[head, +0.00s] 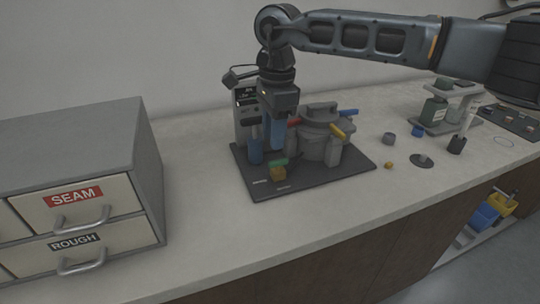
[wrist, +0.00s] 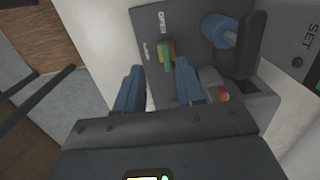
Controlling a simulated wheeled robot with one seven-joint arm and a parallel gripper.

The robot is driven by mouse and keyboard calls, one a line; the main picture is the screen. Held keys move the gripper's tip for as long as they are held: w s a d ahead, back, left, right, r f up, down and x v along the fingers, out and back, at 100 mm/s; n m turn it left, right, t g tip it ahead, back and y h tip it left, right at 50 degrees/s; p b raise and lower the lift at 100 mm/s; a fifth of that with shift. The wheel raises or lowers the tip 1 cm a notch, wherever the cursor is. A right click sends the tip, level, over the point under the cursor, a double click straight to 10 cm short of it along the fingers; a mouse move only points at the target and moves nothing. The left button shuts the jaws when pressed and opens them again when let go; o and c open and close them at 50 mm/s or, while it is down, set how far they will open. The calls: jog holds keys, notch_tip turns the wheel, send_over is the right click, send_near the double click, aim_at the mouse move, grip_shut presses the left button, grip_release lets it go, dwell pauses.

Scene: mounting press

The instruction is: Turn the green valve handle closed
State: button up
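The green valve handle (head: 278,162) sits on a small brass-coloured valve body (head: 278,173) near the front of the press's dark base plate. In the wrist view the green handle (wrist: 167,59) shows as a short bar, with an OPEN label (wrist: 162,21) beyond it and a second, unclear label to its left. My gripper (head: 278,149) points down above the plate, just behind the handle in the head view. In the wrist view its two blue fingers (wrist: 158,66) are apart, with the handle showing between them. Contact cannot be told.
The grey press (head: 320,140) with red and yellow levers stands close to the right of my gripper. A blue cylinder (head: 255,152) stands close to its left. A drawer cabinet (head: 80,160) is at the left. The counter in front of the dark plate (head: 330,180) is clear.

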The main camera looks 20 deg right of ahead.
aim_at(278, 160)
jog(key=shift+w+d+r+h, duration=0.15)
jog(key=shift+d, duration=0.2)
jog(key=shift+w+d+r+h, duration=0.1)
jog(key=shift+d+h, duration=0.05)
jog(key=shift+d, duration=0.2)
jog(key=shift+w+d+f, duration=0.1)
jog(key=shift+d, duration=0.05)
notch_tip(278, 160, down, 8)
jog(key=shift+r+p, duration=0.25)
jog(key=shift+p, duration=0.2)
jog(key=shift+c, duration=0.2)
grip_shut()
